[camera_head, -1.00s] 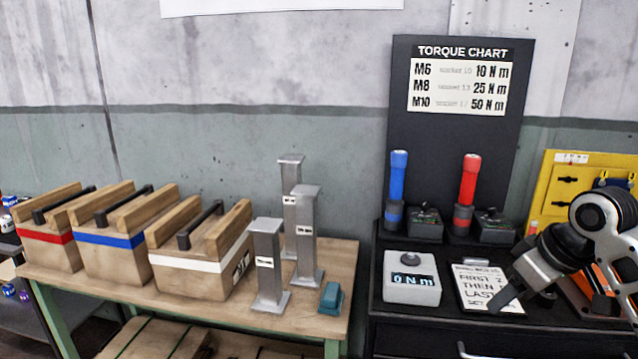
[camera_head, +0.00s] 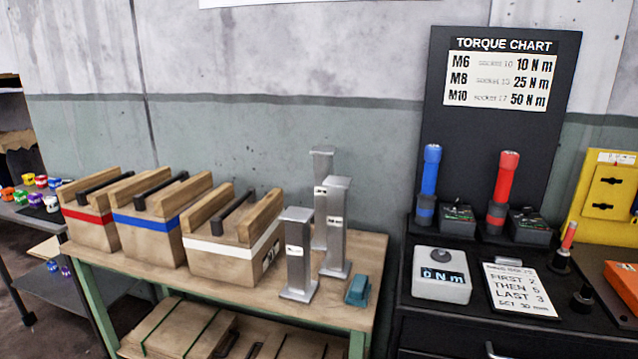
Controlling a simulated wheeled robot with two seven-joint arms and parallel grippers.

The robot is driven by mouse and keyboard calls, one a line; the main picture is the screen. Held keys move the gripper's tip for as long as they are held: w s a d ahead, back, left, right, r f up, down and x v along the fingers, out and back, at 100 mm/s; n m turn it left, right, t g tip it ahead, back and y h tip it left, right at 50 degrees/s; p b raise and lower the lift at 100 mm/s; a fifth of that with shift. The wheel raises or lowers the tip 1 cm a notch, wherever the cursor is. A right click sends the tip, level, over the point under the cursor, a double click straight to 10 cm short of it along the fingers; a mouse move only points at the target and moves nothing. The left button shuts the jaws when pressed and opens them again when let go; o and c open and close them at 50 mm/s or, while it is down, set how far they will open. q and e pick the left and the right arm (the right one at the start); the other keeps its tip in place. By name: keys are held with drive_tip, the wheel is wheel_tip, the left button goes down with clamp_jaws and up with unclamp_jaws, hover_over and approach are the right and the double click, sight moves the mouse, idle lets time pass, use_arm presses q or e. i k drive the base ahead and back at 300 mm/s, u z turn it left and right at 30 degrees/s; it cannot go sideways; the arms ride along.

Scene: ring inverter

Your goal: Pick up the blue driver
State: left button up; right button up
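The blue driver (camera_head: 428,182) stands upright at the back left of the black cabinet top, its blue handle up and its dark lower part at the cabinet surface. A small dark box stands right beside it. The red driver (camera_head: 503,188) stands upright to its right, with another dark box beside it. Neither of my grippers shows in the head view now, so their state cannot be seen.
On the black cabinet (camera_head: 400,315) are a grey display box (camera_head: 441,274) reading 0 N m and a note board (camera_head: 521,290). A wooden bench (camera_head: 370,252) at left holds wooden boxes, grey metal posts (camera_head: 335,228) and a small teal block (camera_head: 357,290).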

sight(433, 154)
drive_tip(key=k, duration=0.65)
drive_tip(key=z, duration=1)
drive_tip(key=i, duration=1.25)
drive_tip(key=z, duration=2.55)
drive_tip(key=k, duration=1.4)
drive_tip(key=u, duration=0.95)
